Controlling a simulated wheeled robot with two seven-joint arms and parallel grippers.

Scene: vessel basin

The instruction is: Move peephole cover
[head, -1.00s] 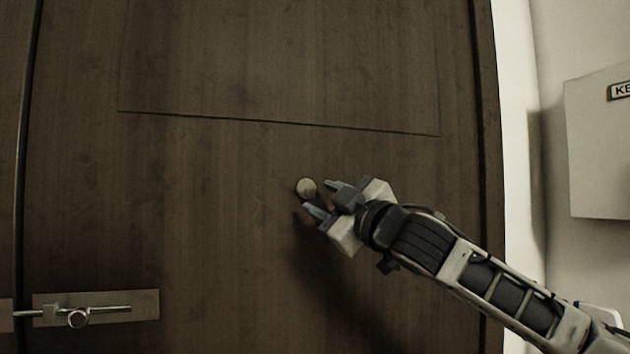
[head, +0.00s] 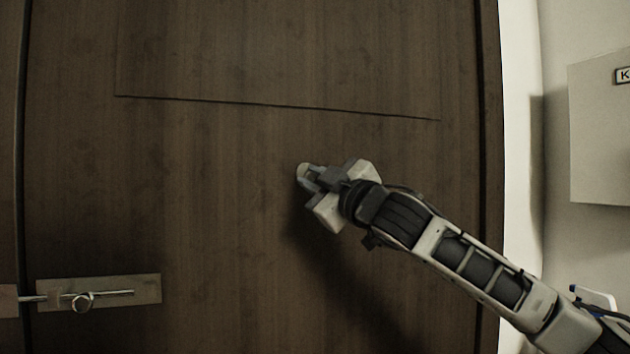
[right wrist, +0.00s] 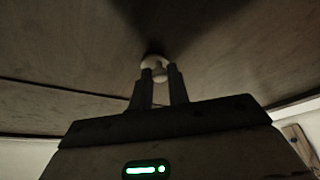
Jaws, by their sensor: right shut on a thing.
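The peephole cover (head: 303,168) is a small round pale disc on the dark wooden door (head: 220,200), left of and above the middle of my right arm. My right gripper (head: 308,177) is at the cover, with its fingers closed on it and hiding part of it. In the right wrist view the cover (right wrist: 155,61) shows as a pale round piece with a small raised part between the fingertips of the right gripper (right wrist: 160,72). My left gripper is in neither view.
A metal latch with a bar (head: 100,293) is on the door at lower left. A pale wall box (head: 603,135) with a partly seen label hangs on the wall at right. The door face around the cover is clear.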

